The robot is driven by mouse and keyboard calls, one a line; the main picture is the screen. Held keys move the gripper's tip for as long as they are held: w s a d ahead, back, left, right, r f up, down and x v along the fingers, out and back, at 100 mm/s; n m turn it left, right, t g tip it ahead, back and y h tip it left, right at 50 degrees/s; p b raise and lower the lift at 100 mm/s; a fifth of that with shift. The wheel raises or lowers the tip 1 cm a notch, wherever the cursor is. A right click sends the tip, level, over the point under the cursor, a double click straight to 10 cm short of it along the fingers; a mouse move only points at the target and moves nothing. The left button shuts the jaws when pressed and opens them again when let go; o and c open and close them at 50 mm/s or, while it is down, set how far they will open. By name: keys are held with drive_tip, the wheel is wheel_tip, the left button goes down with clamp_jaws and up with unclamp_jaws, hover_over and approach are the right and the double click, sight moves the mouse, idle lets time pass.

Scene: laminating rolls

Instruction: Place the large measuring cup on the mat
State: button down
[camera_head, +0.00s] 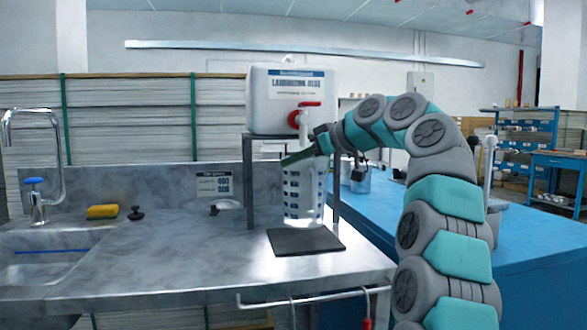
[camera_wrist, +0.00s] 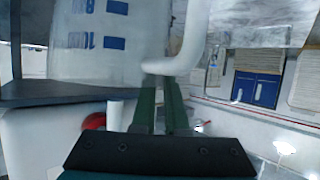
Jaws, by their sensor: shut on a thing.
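The large measuring cup (camera_head: 304,192) is clear with blue markings and hangs upright from my gripper (camera_head: 299,157) in the head view. In the wrist view the cup (camera_wrist: 105,40) fills the upper left, and its pale curved handle (camera_wrist: 190,42) meets the green fingers of my gripper (camera_wrist: 162,90), which are shut on it. The dark square mat (camera_head: 305,241) lies on the metal counter. The cup's base appears at the mat's back edge; I cannot tell whether it touches or hovers.
A white glue container (camera_head: 289,98) with a red tap (camera_head: 309,105) stands on a rack behind the cup. A sink (camera_head: 45,255) with a faucet (camera_head: 38,165) and a yellow sponge (camera_head: 102,211) are at the left. A blue table (camera_head: 530,245) is at the right.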

sight(300, 172)
drive_tip(key=shift+a+f+b, duration=0.15)
drive_tip(key=shift+f+b, duration=0.8)
drive_tip(key=shift+f, duration=0.8)
drive_tip(key=shift+w+f, duration=0.1)
drive_tip(key=shift+f, duration=0.05)
drive_tip(key=c, duration=0.9)
unclamp_jaws()
drive_tip(key=shift+c, duration=0.2)
drive_tip(key=v, duration=1.2)
